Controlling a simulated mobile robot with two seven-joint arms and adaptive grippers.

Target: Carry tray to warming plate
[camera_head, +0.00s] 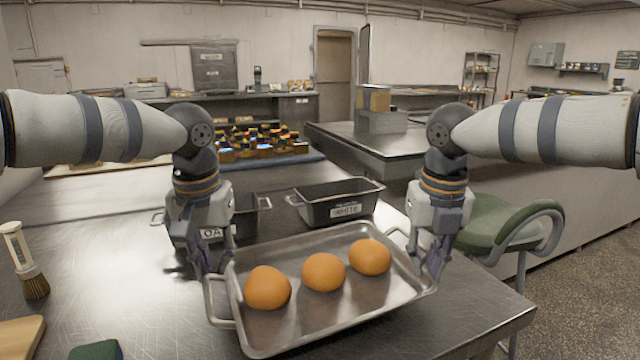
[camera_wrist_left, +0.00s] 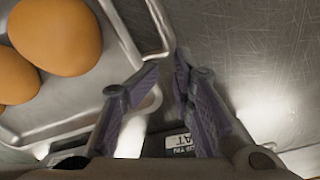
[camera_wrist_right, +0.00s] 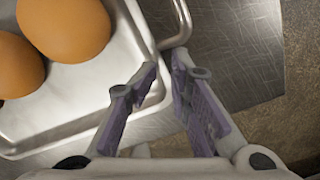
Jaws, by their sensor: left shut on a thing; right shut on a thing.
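A shallow metal tray (camera_head: 345,312) with a wire handle at each end carries three round orange-brown buns (camera_head: 323,272) in a row. My left gripper (camera_head: 212,268) is shut on the tray's left handle (camera_wrist_left: 160,45). My right gripper (camera_head: 434,264) is shut on the right handle (camera_wrist_right: 181,30). The tray is over the near part of the metal table, its left end nearer to me. I cannot tell how far it is above the surface. I cannot make out for certain which surface is the warming plate.
Two dark loaf tins stand behind the tray; one (camera_head: 338,203) reads "WHITE", the other (camera_head: 245,221) is partly hidden by my left gripper. Several small jars (camera_head: 258,142) stand farther back. A brush (camera_head: 27,262) is at the left. A green stool (camera_head: 497,222) stands right of the table.

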